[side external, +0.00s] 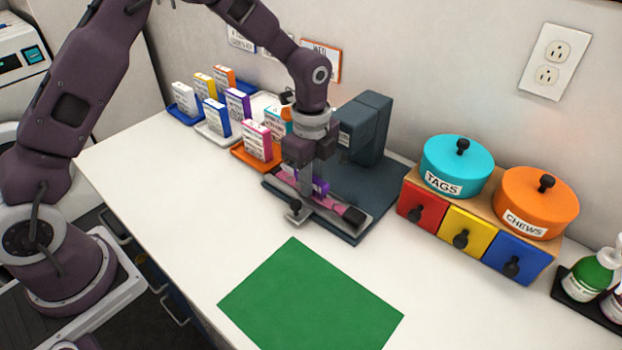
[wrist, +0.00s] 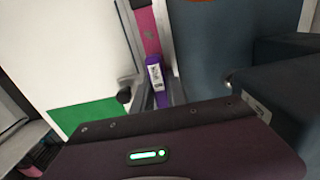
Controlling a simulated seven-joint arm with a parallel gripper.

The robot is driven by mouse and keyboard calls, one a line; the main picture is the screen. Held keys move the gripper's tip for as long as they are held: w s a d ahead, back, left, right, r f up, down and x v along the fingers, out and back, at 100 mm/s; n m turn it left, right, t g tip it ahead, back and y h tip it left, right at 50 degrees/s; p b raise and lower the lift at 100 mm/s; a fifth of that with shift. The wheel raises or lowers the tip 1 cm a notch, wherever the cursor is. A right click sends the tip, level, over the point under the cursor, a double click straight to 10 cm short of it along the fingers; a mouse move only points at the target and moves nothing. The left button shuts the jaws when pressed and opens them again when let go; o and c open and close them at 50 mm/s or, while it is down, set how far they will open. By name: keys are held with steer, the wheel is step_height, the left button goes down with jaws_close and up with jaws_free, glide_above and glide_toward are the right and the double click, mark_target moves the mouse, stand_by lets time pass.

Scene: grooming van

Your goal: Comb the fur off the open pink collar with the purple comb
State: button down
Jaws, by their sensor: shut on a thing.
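The pink collar (side external: 287,186) lies stretched out in a grey holder (side external: 362,226) on the dark base of a machine. It shows in the wrist view (wrist: 149,30) as a pink strip. A dark patch (side external: 353,216) sits at its near right end; I cannot tell if it is fur. The purple comb (side external: 321,186), with a white label in the wrist view (wrist: 155,76), is right at the collar, partly hidden by my gripper. My gripper (side external: 309,190) points down over the collar and is shut on the comb. I cannot tell if the teeth touch the collar.
A dark machine body (side external: 373,130) stands close behind my gripper. Trays with small boxes (side external: 257,141) are to the left. Coloured drawers (side external: 463,234) with a teal tub (side external: 457,168) and an orange tub (side external: 536,202) are to the right. A green mat (side external: 310,298) lies bare in front.

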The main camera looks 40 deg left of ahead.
steer(key=shift+a, duration=1.9)
steer(key=shift+d, duration=2.25)
steer(key=shift+a, duration=1.25)
steer(key=shift+r, duration=3.55)
